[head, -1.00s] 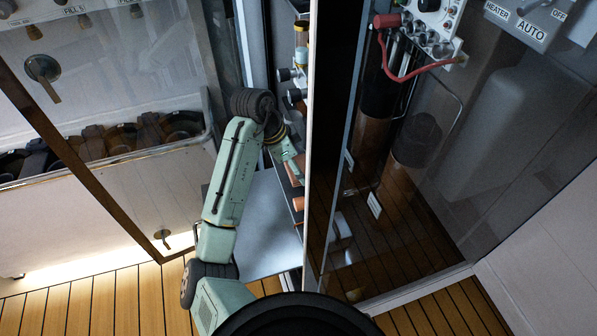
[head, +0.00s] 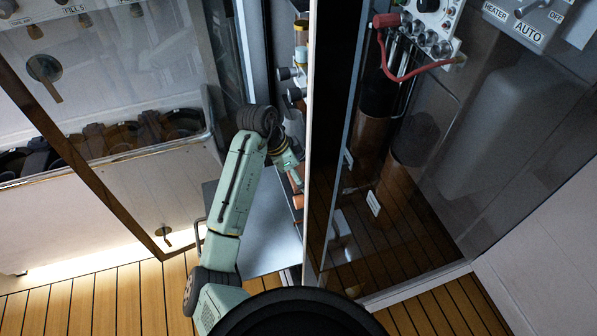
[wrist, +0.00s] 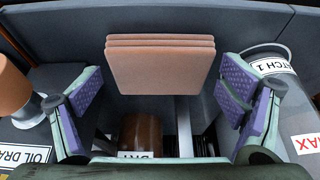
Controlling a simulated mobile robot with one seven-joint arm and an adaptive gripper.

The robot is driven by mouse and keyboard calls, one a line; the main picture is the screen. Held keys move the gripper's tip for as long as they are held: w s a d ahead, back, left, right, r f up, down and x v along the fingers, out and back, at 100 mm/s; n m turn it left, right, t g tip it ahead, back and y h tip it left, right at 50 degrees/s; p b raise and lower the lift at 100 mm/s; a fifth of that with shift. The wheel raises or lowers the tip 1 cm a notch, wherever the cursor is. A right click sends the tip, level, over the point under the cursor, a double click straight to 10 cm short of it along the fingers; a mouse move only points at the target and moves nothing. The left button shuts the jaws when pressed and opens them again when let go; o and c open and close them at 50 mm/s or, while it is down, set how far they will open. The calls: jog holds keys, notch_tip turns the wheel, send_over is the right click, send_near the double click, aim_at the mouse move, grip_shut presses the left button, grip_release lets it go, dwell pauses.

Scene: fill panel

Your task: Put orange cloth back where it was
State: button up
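The orange cloth (wrist: 160,68) is a folded, layered, salmon-coloured square in the wrist view, in front of a dark grey panel. My gripper (wrist: 160,108) is open, with its purple finger pads on either side of the cloth. Gaps show between the cloth and both pads, so it is not gripped. What supports the cloth is not clear. In the head view my gripper (head: 291,172) reaches into the narrow cabinet opening and is partly hidden by the door edge.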

jog(key=shift+r, duration=0.1)
jog(key=shift+r, duration=0.25)
jog(key=v, duration=1.1)
jog(key=shift+r+b, duration=0.35)
jog(key=shift+b, duration=0.1)
jog(key=shift+a, duration=0.15)
